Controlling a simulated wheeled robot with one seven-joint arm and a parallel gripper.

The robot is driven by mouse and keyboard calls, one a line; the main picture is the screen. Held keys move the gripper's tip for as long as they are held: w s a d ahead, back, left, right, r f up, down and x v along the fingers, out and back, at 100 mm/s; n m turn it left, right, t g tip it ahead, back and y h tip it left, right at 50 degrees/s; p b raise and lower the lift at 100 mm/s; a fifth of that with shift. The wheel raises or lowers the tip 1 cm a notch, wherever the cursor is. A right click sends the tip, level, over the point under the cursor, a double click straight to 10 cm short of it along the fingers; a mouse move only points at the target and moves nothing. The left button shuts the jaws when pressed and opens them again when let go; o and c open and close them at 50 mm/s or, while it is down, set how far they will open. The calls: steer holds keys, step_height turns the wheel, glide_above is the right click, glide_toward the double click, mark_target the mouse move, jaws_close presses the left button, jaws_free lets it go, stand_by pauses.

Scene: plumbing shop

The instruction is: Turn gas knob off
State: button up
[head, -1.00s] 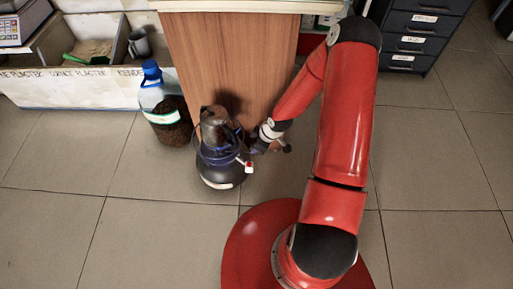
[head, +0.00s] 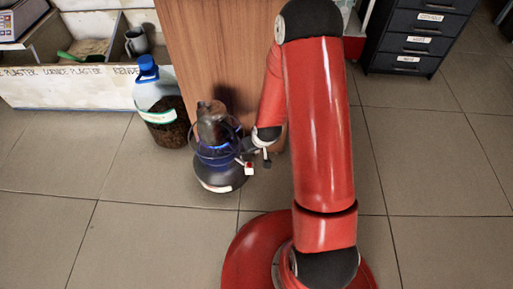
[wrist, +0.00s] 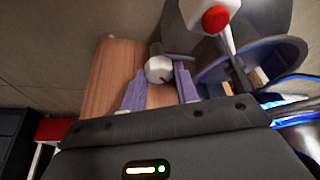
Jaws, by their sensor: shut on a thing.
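A dark gas burner (head: 221,175) stands on the floor by the wooden counter, with a blue glow around its middle and a darker kettle-like vessel on top. A small white part with a red face (head: 248,168) sticks out from its right side; it also shows large at the top of the wrist view (wrist: 214,18). In the wrist view, my gripper (wrist: 160,77) has its two pale purple fingers on either side of a small round white knob (wrist: 158,67). It is shut on this knob. In the head view my fingers are small and partly hidden, right of the burner.
A clear plastic bottle with a blue cap (head: 162,107) stands left of the burner. The wooden counter (head: 200,55) rises close behind it. Plaster bins (head: 70,84) are at the far left, dark drawers (head: 410,40) at the right. The tiled floor in front is clear.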

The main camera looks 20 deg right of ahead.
steer(key=shift+m, duration=0.3)
steer(key=o, duration=1)
steer(key=shift+c, duration=0.2)
steer(key=p+v, duration=0.1)
steer(key=v, duration=0.6)
steer(key=shift+r, duration=0.4)
steer(key=shift+s+a, duration=0.1)
